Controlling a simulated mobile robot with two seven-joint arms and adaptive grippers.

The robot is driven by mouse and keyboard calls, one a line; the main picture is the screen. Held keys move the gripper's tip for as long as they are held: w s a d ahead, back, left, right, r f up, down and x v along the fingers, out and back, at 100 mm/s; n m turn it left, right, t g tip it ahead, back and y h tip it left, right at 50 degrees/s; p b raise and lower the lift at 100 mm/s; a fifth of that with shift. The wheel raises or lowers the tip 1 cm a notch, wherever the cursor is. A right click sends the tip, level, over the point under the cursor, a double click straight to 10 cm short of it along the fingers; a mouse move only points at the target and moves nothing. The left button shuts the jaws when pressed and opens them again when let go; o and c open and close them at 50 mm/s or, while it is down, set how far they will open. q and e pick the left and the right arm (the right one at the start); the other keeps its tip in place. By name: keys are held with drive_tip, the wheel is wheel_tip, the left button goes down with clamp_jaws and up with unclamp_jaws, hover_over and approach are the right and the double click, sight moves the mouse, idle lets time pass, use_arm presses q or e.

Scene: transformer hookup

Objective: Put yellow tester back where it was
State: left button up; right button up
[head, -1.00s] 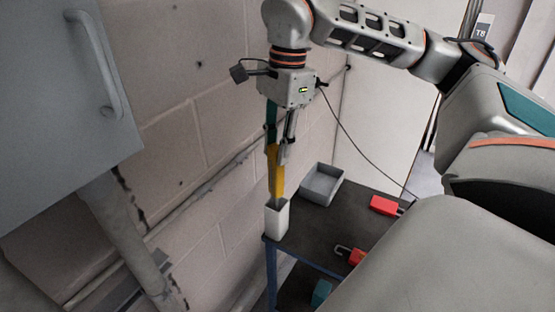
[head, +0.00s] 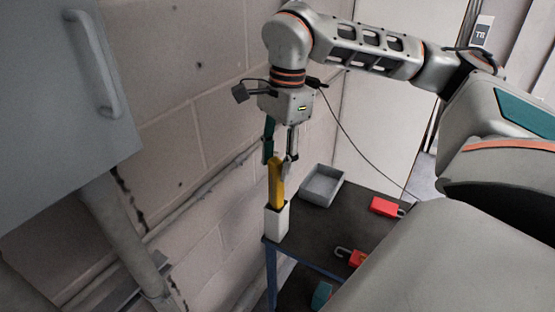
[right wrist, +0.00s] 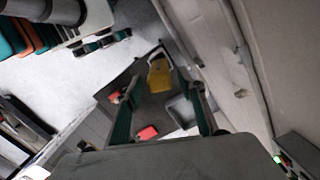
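The yellow tester (head: 277,184) stands nearly upright with its lower end inside a white open-topped holder (head: 276,222) at the near left corner of the dark table. My right gripper (head: 279,163) points down over it, with its fingers spread to either side of the tester's top. In the right wrist view the tester (right wrist: 160,75) shows between the two spread fingers (right wrist: 163,95), with visible gaps at both sides. The tester's lower end is hidden in the holder. My left gripper is not in view.
A grey open bin (head: 322,186) stands behind the holder on the dark table (head: 318,232). Red padlocks lie to the right (head: 384,207) and nearer the front (head: 355,258). The block wall (head: 215,150) is close on the left, with a grey cabinet (head: 60,100).

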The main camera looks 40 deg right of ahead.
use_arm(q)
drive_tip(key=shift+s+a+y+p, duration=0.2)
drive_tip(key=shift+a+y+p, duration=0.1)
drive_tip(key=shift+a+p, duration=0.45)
use_arm(e)
wheel_tip(320, 180, up, 12)
drive_tip(key=d, duration=0.1)
drive_tip(key=shift+s, duration=0.2)
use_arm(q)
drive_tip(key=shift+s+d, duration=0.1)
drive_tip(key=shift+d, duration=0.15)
use_arm(e)
drive_tip(key=shift+d, duration=0.1)
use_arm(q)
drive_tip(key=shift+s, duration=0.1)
